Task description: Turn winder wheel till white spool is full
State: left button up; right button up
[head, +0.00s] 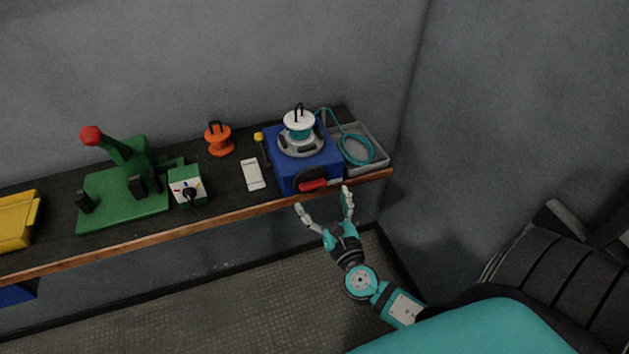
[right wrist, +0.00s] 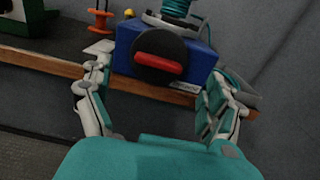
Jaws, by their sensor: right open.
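The blue winder (head: 307,158) stands near the right end of the shelf. The white spool (head: 299,121) sits upright on top of it, with teal wire wound below its white top flange. The winder wheel is a dark disc with a red handle (head: 313,184) on the winder's front face; in the right wrist view the wheel (right wrist: 157,67) faces me, its red bar nearly level. My right gripper (head: 324,200) is open and empty just in front of the shelf edge, below the wheel, its fingers apart and not touching it. My left gripper is not in view.
A grey tray (head: 376,145) with a teal wire coil (head: 357,150) adjoins the winder's right side. An orange spool (head: 218,139), a white card (head: 253,174), a switch box (head: 187,186), a green press (head: 120,195) and a yellow bin (head: 16,219) stand leftward. The wall closes the right end.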

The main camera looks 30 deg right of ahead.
aim_at(315, 187)
jog(key=x, duration=0.4)
jog(key=shift+w+p, duration=0.2)
jog(key=shift+p, duration=0.15)
jog(key=shift+w+d, duration=0.15)
jog(key=shift+w, duration=0.4)
jog(key=c, duration=1.2)
jog(key=shift+f, duration=0.1)
